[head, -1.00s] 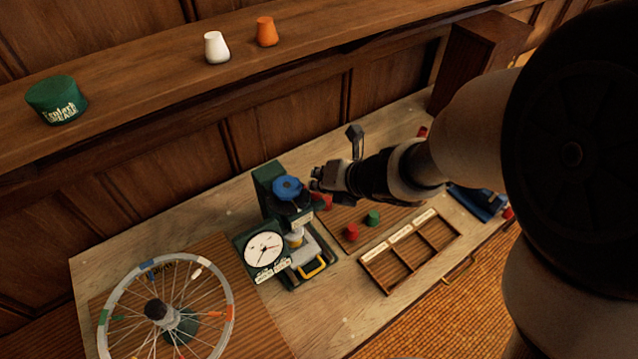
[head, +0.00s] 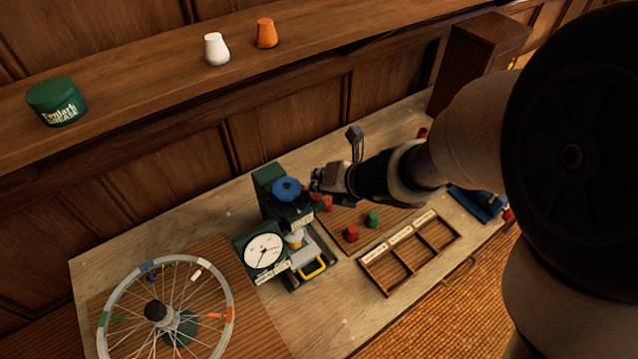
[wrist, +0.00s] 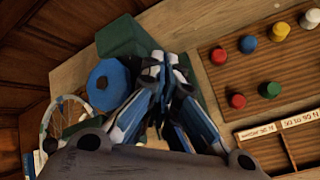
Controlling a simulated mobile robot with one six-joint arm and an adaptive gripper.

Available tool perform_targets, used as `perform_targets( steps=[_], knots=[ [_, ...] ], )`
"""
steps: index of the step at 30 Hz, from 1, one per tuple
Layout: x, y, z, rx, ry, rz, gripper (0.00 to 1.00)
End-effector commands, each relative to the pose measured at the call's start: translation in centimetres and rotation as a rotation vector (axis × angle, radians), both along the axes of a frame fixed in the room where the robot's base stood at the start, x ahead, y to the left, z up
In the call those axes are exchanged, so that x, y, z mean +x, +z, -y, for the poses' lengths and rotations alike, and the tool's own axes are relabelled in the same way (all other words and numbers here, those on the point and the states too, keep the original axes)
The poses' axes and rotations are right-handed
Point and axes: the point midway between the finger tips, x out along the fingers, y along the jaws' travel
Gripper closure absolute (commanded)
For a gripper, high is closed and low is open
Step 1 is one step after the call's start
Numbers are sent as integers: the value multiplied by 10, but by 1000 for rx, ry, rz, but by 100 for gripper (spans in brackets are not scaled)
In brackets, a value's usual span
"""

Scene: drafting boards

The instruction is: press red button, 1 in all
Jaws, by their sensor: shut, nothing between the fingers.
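Two red round pieces sit on the brown slatted board; in the wrist view one red piece (wrist: 237,101) is nearer the labelled tray and the other red piece (wrist: 218,56) is farther back. In the head view the front red piece (head: 351,233) is clear, and the other red piece (head: 327,203) is partly hidden by my gripper. I cannot tell whether either is the red button; no other red button shows clearly. My gripper (head: 316,186) is shut and empty, just right of the blue knob (head: 287,189) on the green dial device (head: 270,177). It also shows in the wrist view (wrist: 165,68).
A green piece (head: 373,218) stands by the red ones; blue (wrist: 248,44), yellow (wrist: 278,33) and white (wrist: 310,20) pieces show in the wrist view. A compartment tray (head: 398,280) lies in front. A shelf (head: 150,84) runs behind.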

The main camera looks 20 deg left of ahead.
Motion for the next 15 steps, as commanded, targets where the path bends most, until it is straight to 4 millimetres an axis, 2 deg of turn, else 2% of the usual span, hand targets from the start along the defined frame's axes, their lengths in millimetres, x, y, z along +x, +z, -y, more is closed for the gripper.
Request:
perform_targets(
  steps=[9, 15],
  knots=[
    [0, -9, 0, 0, 0, 0, 100],
    [0, -8, 0, 0, 1, 1, 100]
  ],
)
